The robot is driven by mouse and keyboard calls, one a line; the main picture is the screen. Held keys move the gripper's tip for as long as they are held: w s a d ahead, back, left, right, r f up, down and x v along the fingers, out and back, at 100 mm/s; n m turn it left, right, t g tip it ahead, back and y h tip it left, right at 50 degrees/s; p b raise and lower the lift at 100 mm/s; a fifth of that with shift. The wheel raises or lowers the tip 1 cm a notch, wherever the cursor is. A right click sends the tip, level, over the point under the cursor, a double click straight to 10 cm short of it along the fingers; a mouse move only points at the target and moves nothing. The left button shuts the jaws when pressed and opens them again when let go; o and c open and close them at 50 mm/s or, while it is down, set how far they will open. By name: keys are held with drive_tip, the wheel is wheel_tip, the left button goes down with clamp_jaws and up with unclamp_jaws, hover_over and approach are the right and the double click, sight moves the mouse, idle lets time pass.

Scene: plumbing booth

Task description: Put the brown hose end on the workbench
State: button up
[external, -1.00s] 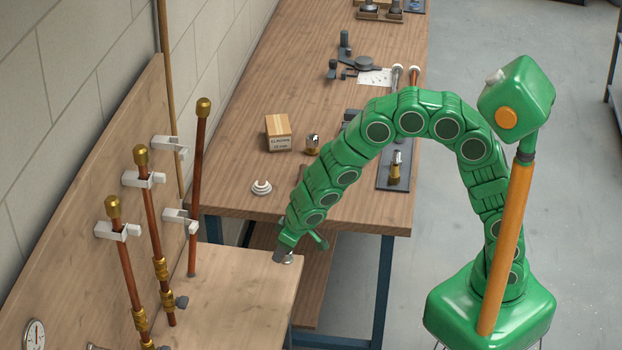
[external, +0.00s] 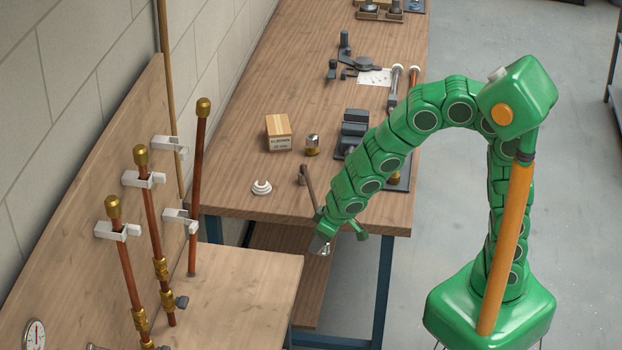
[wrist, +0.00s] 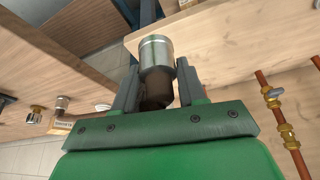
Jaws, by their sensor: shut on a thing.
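The brown hose end (wrist: 158,92) has a silver metal collar (wrist: 156,53). In the wrist view it sits between the two grey fingers of my gripper (wrist: 157,82), which is shut on it. In the external view my gripper (external: 321,243) points down, just off the near edge of the workbench (external: 235,175); only a small silver bit of the hose end (external: 327,251) shows below it there. The brown part is hidden by the fingers in that view.
On the workbench stand a small box (external: 279,133), a metal fitting (external: 312,145), a white ring-like piece (external: 261,188) and a dark vise-like block (external: 354,130). Copper pipes (external: 199,160) rise at left by a lower wooden surface (external: 235,290). Bare wood lies at the bench's left front.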

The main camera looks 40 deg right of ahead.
drive_tip(key=shift+d+r, duration=0.1)
drive_tip(key=w+d+r+m+h, duration=0.1)
drive_tip(key=w+d+r+m, duration=0.15)
drive_tip(key=d, duration=0.75)
drive_tip(key=w+d+r+m+h, duration=0.1)
drive_tip(key=w+d+m, duration=0.2)
drive_tip(key=d, duration=0.7)
drive_tip(key=w+d+r+m+h, duration=0.1)
drive_tip(key=w+d+r+m, duration=0.15)
drive_tip(key=d, duration=0.75)
drive_tip(key=shift+t, duration=0.4)
drive_tip(key=w+f, duration=0.3)
drive_tip(key=w, duration=0.1)
drive_tip(key=w+f, duration=0.3)
drive_tip(key=w, duration=0.2)
drive_tip(key=w+a+f, duration=0.1)
drive_tip(key=w+f, duration=0.2)
drive_tip(key=w, duration=0.1)
drive_tip(key=shift+w+a+f, duration=0.1)
drive_tip(key=shift+w, duration=0.2)
drive_tip(key=shift+x, duration=0.9)
drive_tip(key=shift+w+a+f, duration=0.1)
drive_tip(key=shift+f, duration=0.65)
drive_tip(key=shift+w+a+f, duration=0.1)
drive_tip(key=shift+w+f, duration=0.05)
drive_tip(key=shift+f, duration=0.55)
drive_tip(key=shift+d+f, duration=0.1)
drive_tip(key=shift+f, duration=0.05)
